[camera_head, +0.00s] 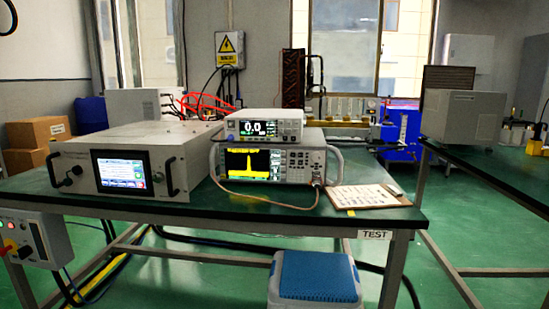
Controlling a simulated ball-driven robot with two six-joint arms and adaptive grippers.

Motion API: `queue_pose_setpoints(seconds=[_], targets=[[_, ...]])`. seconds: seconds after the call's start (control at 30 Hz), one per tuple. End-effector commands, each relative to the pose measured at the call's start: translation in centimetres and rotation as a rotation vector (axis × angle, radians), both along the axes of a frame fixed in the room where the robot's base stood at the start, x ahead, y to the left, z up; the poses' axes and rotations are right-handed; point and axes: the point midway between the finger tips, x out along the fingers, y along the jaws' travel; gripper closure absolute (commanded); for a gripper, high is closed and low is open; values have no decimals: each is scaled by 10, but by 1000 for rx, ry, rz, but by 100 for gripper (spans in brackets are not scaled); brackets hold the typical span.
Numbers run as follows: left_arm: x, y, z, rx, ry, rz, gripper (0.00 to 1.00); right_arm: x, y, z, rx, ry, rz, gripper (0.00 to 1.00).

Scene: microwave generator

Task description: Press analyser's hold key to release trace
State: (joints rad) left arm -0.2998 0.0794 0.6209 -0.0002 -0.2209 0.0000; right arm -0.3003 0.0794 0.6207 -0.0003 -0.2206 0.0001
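The analyser (274,168) stands on the green-topped test table. Its dark screen shows a yellow trace with one tall peak over a yellow noise band. Small keys (308,166) sit on its front panel to the right of the screen; they are too small to tell which one is the hold key. Handles flank the analyser's front. A smaller meter (262,125) reading 0.0 rests on top of it. A cable runs across the front of the analyser from its lower right. Neither of my grippers is in view.
A large generator unit (129,160) with a lit screen stands left of the analyser. A clipboard (363,196) lies at the table's right. A blue-topped stool (317,276) stands under the table's (250,217) front edge. A control box (38,238) hangs at left. A second bench (500,170) stands right.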

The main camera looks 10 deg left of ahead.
Motion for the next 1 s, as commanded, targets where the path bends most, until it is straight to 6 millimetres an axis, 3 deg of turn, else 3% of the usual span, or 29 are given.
queue_pose_setpoints(seconds=[0.9, 1.0], targets=[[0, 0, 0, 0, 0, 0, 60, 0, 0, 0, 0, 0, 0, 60], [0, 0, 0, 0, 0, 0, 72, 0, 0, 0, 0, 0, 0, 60]])
